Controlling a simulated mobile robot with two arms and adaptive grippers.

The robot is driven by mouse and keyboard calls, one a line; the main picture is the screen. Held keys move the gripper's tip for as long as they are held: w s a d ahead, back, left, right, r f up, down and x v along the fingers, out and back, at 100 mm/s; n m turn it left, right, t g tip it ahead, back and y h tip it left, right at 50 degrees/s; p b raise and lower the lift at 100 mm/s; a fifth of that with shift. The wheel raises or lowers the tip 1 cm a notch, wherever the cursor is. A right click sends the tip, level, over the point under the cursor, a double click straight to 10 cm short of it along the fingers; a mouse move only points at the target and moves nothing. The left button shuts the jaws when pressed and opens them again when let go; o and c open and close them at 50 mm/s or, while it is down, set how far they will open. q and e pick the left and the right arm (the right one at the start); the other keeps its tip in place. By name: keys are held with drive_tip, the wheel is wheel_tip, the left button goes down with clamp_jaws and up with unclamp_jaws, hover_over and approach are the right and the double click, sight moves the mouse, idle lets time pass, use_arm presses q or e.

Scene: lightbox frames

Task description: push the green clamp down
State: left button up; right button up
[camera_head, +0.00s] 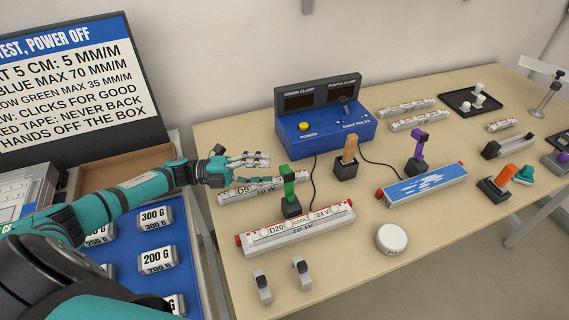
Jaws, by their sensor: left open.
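The green clamp (289,186) has an upright green handle on a dark base. It stands at the back edge of the front-left lightbox frame (300,235), which is marked D20, COOL and 24 V. My left gripper (262,160) is open, with its fingers pointing right. In the picture it is just above and left of the green clamp's top, over the lightbox frame marked D9 (235,193). I see nothing between its fingers, and I cannot tell its exact height. My right gripper is not in view.
A blue control box (325,135) with a yellow button stands behind. An orange clamp (349,150), a purple clamp (417,148) and a blue-topped lightbox (425,187) are to the right. A round white puck (392,239) and two small grey blocks lie in front. A weight tray (185,235) is at left.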

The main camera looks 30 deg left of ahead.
sight(280, 172)
use_arm(q)
drive_tip(key=p+x, duration=0.1)
drive_tip(key=x, duration=0.4)
drive_tip(key=shift+w+d, duration=0.2)
drive_tip(key=shift+d, duration=0.15)
drive_tip(key=shift+s, duration=0.1)
clamp_jaws()
drive_tip(key=shift+f, duration=0.1)
